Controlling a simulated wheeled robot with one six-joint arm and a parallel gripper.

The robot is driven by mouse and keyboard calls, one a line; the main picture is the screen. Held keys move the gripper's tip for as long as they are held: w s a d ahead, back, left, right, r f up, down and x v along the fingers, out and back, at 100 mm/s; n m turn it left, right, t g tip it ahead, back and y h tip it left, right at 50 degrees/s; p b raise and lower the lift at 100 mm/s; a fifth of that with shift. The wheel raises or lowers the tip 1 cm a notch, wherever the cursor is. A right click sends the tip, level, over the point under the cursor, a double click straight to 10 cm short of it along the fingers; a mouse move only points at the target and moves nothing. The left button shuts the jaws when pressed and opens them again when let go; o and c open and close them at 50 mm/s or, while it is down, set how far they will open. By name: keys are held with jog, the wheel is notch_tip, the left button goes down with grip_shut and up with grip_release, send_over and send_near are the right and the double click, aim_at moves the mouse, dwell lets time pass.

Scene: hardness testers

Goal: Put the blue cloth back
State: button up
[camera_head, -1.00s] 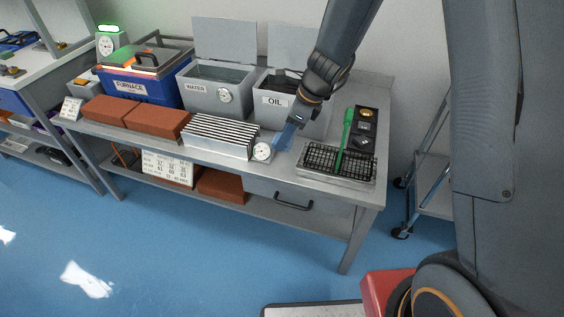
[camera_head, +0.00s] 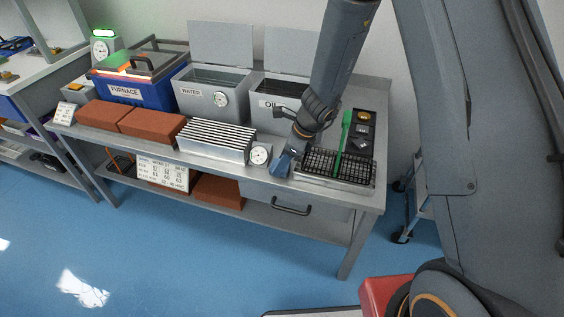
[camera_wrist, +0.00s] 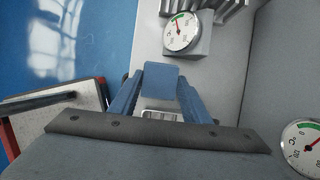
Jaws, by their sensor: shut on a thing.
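My gripper (camera_head: 285,158) hangs low over the bench's front edge, between a small round dial gauge (camera_head: 260,155) and a black wire-mesh tray (camera_head: 335,168). In the wrist view my gripper (camera_wrist: 158,88) has its two blue fingers closed in on a flat blue piece, which looks like the blue cloth (camera_wrist: 161,74). In the head view cloth and fingers blend in colour. I cannot tell whether the cloth touches the bench top. The dial gauge (camera_wrist: 182,32) stands just beyond the fingertips in the wrist view.
A finned metal block (camera_head: 216,142) stands left of the gauge, and an oil tank (camera_head: 262,118) and water tank (camera_head: 205,98) stand behind. A green-handled tool (camera_head: 343,140) lies across the mesh tray. Red bricks (camera_head: 150,124) and a blue furnace (camera_head: 140,92) are further left.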

jog(key=shift+f, duration=0.1)
jog(key=o, duration=1)
